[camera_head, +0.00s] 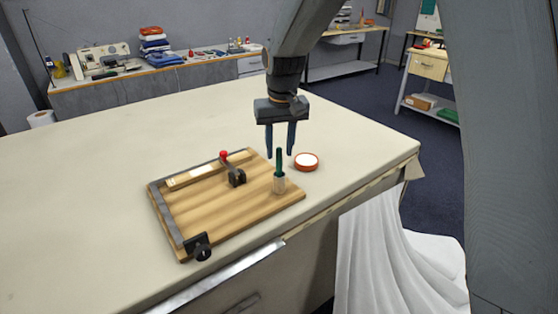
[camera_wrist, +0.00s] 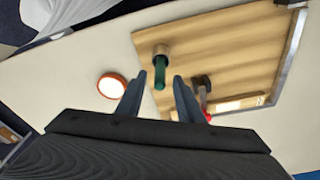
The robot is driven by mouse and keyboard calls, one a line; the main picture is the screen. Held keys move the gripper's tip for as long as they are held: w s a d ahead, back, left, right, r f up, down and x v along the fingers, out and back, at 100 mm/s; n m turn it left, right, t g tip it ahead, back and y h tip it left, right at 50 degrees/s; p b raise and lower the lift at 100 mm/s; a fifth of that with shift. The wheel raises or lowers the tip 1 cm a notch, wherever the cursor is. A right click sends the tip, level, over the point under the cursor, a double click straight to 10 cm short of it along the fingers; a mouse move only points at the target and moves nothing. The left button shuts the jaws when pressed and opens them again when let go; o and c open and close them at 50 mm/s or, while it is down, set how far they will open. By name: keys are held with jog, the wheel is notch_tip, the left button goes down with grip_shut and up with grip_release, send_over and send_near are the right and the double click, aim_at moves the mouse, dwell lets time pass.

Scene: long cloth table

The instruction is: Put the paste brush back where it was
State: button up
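The handle's top shows between the two fingertips, with a gap on each side.
The wooden board (camera_head: 225,205) has a metal edge strip, a red-knobbed clamp (camera_head: 236,175) and a black fitting (camera_head: 198,247). A round orange-rimmed dish (camera_head: 306,162) with white contents sits right of the brush. The cloth table (camera_head: 90,170) is clear to the left.

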notch_tip(320, 180, up, 7)
jog(key=s+b, duration=0.1)
jog(key=b, duration=0.1)
jog(key=s+d+f+m, duration=0.1)
jog(key=s+d+f, duration=0.6)
jog(key=s, duration=0.3)
jog(key=s+d+f+m, duration=0.1)
jog(key=s+d+f, duration=0.5)
jog(key=s+d, duration=0.4)
jog(key=shift+s+f, duration=0.35)
jog(key=shift+s, duration=0.35)
